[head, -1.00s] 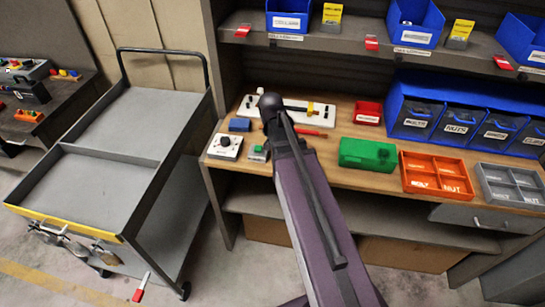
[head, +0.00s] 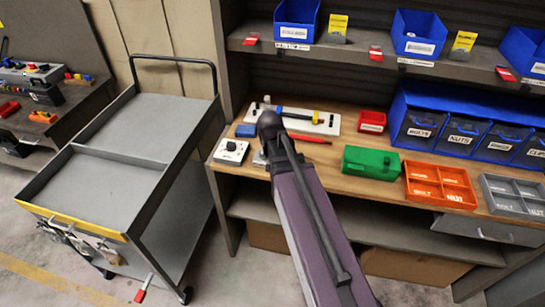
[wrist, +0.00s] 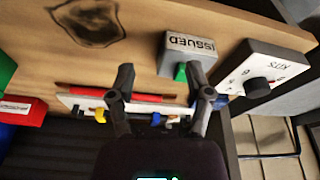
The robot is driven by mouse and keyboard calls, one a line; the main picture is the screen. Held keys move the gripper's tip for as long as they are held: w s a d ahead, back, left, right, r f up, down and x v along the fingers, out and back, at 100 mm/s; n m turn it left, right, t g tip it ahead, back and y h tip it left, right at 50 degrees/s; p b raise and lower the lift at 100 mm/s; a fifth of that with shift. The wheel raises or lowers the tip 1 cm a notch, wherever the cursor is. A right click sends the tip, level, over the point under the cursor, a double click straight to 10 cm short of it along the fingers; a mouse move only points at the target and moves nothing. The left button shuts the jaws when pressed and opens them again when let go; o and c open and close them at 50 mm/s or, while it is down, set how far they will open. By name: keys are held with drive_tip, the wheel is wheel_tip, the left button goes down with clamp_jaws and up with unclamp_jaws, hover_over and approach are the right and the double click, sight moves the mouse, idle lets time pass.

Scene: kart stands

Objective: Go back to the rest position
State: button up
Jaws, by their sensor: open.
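My gripper (wrist: 163,88) is open in the wrist view, with nothing between its two fingers. It hangs over the wooden bench, near a grey box marked ISSUED (wrist: 188,55) with a green button. Whether a finger touches that box I cannot tell. In the head view my arm reaches forward across the bench (head: 335,185) and hides my gripper and most of the ISSUED box.
A white board (head: 325,128) with small coloured parts and a red pencil (head: 310,139) lies beyond my arm. A dial box (head: 231,151) stands left, a green case (head: 371,162) and orange tray (head: 440,183) right. A grey cart (head: 110,185) stands left of the bench.

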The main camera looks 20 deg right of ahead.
drive_tip(key=s+a+n+g+y, duration=0.1)
drive_tip(key=s+a+n+g, duration=0.1)
drive_tip(key=s+a, duration=0.6)
drive_tip(key=shift+s+f+n, duration=0.3)
drive_tip(key=shift+s+n, duration=0.6)
drive_tip(key=shift+s, duration=0.05)
drive_tip(key=shift+d, duration=0.1)
